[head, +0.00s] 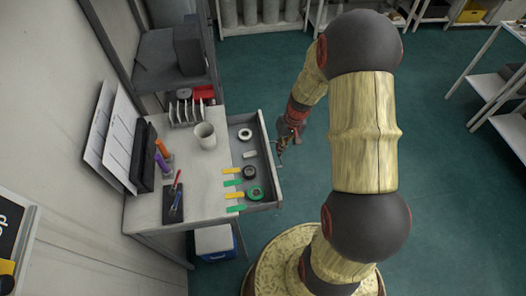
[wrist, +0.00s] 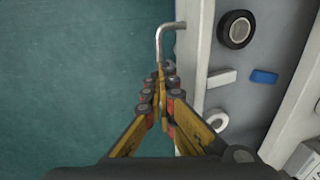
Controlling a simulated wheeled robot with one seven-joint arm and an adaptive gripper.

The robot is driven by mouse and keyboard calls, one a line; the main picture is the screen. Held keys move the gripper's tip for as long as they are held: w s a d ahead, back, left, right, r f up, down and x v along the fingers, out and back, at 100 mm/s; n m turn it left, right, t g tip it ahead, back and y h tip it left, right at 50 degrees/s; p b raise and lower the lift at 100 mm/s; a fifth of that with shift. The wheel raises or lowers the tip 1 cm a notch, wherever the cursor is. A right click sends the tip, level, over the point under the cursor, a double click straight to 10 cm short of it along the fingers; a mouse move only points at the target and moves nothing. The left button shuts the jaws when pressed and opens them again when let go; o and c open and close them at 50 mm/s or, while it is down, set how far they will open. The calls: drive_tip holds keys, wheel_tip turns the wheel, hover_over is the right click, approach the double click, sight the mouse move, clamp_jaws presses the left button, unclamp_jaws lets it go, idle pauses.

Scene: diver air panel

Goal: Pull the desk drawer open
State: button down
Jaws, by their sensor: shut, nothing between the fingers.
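The desk drawer (head: 271,172) stands pulled out from the right side of the desk, with its inside showing in the head view. Its pale front edge also shows in the wrist view (wrist: 203,50). A bent metal handle (wrist: 160,40) sticks out from that front. My gripper (wrist: 164,70) is shut at the handle, with its fingertips over or against the bar; the lower part of the handle is hidden behind the fingers. In the head view my gripper (head: 283,144) is just outside the drawer front.
The drawer holds tape rolls (head: 255,193) and small pieces. Colored tabs (head: 234,182) lie along the desk edge. A white mug (head: 205,135) and a rack stand on the desk (head: 205,180). A blue-and-white box (head: 214,242) is below. Green floor right of the drawer is clear.

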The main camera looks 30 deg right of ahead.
drive_tip(key=d, duration=0.1)
drive_tip(key=s+d, duration=0.1)
drive_tip(key=d, duration=0.1)
drive_tip(key=s+d, duration=0.1)
drive_tip(key=d, duration=0.1)
drive_tip(key=shift+s+d+f, duration=0.15)
drive_tip(key=shift+s+f, duration=0.05)
drive_tip(key=shift+f, duration=0.15)
drive_tip(key=c, duration=2.6)
unclamp_jaws()
drive_tip(key=o, duration=0.4)
drive_tip(key=shift+c, duration=0.2)
drive_tip(key=shift+w+r, duration=0.1)
drive_tip(key=shift+r, duration=0.05)
wheel_tip(320, 180, up, 12)
drive_tip(key=d, duration=0.2)
drive_tip(key=shift+s+d, duration=0.25)
